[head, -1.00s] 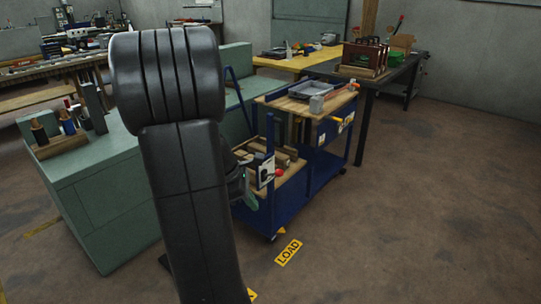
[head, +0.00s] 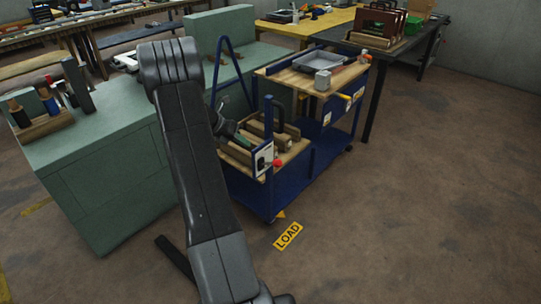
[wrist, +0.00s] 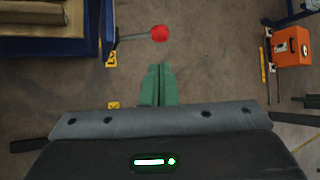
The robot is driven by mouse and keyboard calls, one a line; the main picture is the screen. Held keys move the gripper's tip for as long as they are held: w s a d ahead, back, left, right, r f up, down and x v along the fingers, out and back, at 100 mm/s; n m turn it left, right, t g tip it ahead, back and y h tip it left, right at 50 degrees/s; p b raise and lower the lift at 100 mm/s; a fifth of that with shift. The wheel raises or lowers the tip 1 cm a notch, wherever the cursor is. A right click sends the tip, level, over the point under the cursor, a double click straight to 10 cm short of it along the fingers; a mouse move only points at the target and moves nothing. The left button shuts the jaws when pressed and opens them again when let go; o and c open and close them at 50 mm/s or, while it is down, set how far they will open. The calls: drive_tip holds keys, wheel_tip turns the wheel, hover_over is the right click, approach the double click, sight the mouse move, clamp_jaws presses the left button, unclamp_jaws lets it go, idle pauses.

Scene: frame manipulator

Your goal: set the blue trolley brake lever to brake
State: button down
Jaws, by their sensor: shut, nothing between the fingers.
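The blue trolley (head: 290,190) stands on the floor in the head view, with a wooden deck and a higher shelf. Its brake lever ends in a red knob (head: 277,163) beside a white plate (head: 263,159) on the near end. In the wrist view the red knob (wrist: 160,33) sits on a grey rod (wrist: 132,37) that sticks out from the trolley's blue edge (wrist: 107,28). My gripper's green fingers (wrist: 158,72) are shut and empty, with the knob just beyond their tips in the picture. In the head view my arm partly hides the gripper (head: 241,141).
Wooden blocks (head: 283,142) lie on the trolley's lower deck. A green cabinet (head: 90,190) stands at left, close to my arm. A yellow LOAD mark (head: 288,236) is on the floor. An orange box (wrist: 291,47) shows at right in the wrist view. Floor right of the trolley is clear.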

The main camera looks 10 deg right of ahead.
sight(275, 162)
drive_tip(key=x, duration=1.4)
drive_tip(key=shift+s, duration=0.1)
drive_tip(key=shift+f+b, duration=0.2)
drive_tip(key=shift+b, duration=0.1)
